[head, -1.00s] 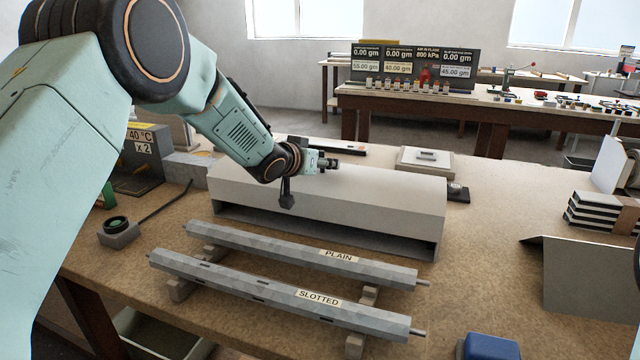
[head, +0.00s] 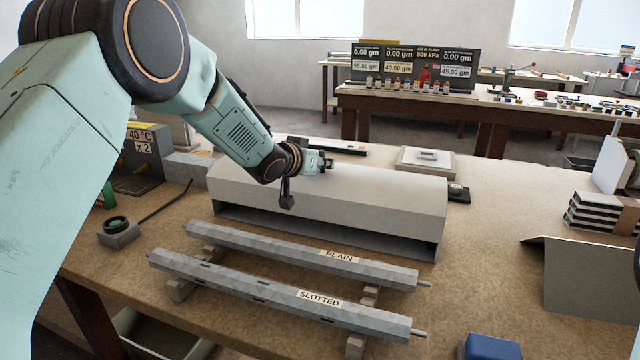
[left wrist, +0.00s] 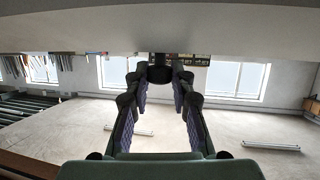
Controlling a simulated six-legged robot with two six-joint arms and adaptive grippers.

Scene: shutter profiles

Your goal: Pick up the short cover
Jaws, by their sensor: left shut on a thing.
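The pale grey cover (head: 350,200), which I take to be the short cover, is an angled housing lying across the middle of the bench, its front underside open. My left gripper (head: 327,163) is at its top rear edge, shut on it; the arm hides part of the top. In the left wrist view the fingers (left wrist: 160,80) come together at a dark part by the tips, and a pale surface (left wrist: 160,28) fills the top. The exact contact is hard to see. My right gripper is not in view.
Two grey bars, PLAIN (head: 300,254) and SLOTTED (head: 270,292), lie on blocks in front. A bent grey sheet (head: 590,280) and stacked profiles (head: 590,212) stand right. A blue block (head: 490,347) is at the front edge.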

